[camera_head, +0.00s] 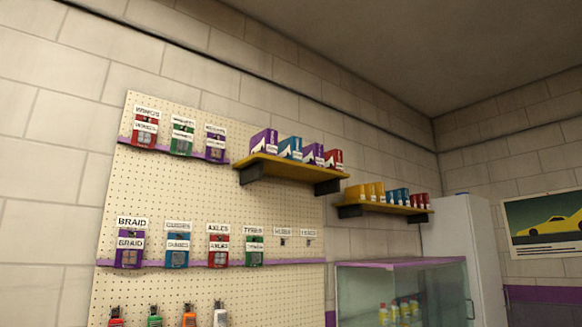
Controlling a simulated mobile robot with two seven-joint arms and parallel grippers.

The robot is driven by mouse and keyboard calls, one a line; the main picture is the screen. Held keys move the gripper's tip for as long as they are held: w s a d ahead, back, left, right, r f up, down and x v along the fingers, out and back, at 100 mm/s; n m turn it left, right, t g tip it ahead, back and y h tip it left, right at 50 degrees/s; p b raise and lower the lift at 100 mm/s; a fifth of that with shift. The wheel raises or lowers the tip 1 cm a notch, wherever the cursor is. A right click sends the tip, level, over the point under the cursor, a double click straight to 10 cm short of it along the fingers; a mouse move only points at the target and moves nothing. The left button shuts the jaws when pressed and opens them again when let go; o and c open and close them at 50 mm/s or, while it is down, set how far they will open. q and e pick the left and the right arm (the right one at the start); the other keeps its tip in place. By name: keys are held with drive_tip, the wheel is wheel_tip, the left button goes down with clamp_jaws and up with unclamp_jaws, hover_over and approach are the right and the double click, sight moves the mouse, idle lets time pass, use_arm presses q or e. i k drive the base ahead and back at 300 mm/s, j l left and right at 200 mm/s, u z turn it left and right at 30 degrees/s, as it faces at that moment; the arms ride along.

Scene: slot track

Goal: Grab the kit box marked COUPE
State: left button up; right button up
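Several boxes stand in a row on a yellow wall shelf (268,163): a purple box (263,142), a blue box (290,148), a second purple box (313,153) and a red box (333,159). They carry white markings too small to read, so I cannot tell whether one is the kit box marked COUPE. Neither of my grippers is in view.
A pegboard (170,195) holds hanging packets on purple rails, including one labelled BRAID (130,250). A lower yellow shelf (385,209) holds small yellow, blue and red items. Below are a glass case (400,264) and a white cabinet (447,240).

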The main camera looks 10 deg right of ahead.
sight(333, 159)
drive_tip(key=i+l+u, duration=0.2)
drive_tip(key=u, duration=0.2)
drive_tip(key=i+l+u, duration=0.1)
drive_tip(key=l+u, duration=0.3)
drive_tip(key=i+l+u, duration=0.2)
drive_tip(key=l, duration=0.2)
drive_tip(key=l+u, duration=0.15)
drive_tip(key=l, duration=0.25)
drive_tip(key=i+l+u, duration=0.1)
drive_tip(key=l, duration=0.75)
drive_tip(key=i+l+u, duration=0.1)
drive_tip(key=l, duration=0.8)
drive_tip(key=i+l, duration=0.1)
drive_tip(key=l, duration=0.75)
drive_tip(key=u, duration=0.05)
